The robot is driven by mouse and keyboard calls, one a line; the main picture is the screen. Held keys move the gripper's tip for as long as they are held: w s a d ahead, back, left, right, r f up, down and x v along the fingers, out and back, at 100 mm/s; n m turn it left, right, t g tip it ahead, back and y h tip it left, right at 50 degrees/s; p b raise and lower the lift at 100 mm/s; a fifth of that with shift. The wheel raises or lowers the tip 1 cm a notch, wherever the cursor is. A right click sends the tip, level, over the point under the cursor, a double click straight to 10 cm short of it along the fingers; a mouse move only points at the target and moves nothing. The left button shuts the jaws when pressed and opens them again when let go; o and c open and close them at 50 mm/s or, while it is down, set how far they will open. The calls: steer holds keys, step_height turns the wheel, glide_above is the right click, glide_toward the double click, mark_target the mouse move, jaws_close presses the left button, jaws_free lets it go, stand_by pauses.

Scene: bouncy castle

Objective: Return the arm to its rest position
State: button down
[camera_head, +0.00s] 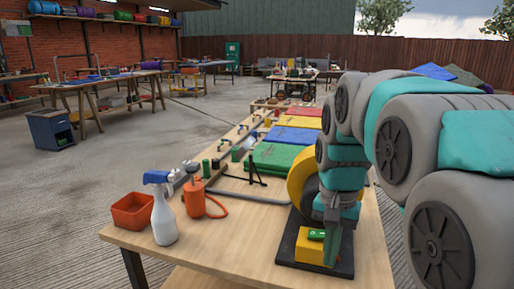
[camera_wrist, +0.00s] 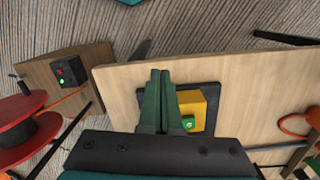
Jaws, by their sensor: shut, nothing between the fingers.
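My arm reaches in from the right of the head view and bends down over the near end of the wooden table (camera_head: 235,245). My gripper (camera_head: 331,260) points down at the black base plate (camera_head: 290,258), beside a yellow box (camera_head: 311,249) with a green button. In the wrist view the two green fingers of my gripper (camera_wrist: 160,73) are together with nothing between them. The yellow box (camera_wrist: 197,104) is just right of the fingers there, on the black plate (camera_wrist: 211,92). I cannot tell whether the fingertips touch the plate.
A spray bottle (camera_head: 163,212), an orange canister (camera_head: 195,198) and an orange bin (camera_head: 132,211) stand left on the table. A yellow-rimmed wheel (camera_head: 297,178) stands behind the plate. Folded coloured sheets (camera_head: 285,157) lie farther back. A red reel (camera_wrist: 22,125) is at left in the wrist view.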

steer(key=s+f+n, duration=0.2)
steer(key=s+f, duration=0.2)
steer(key=s, duration=0.3)
steer(key=s+f+n, duration=0.2)
steer(key=s+f, duration=0.2)
steer(key=s, duration=0.4)
steer(key=s+f+n+g, duration=0.1)
steer(key=s+f+n, duration=0.1)
steer(key=s+f, duration=0.2)
steer(key=s, duration=0.3)
steer(key=shift+s+a, duration=0.15)
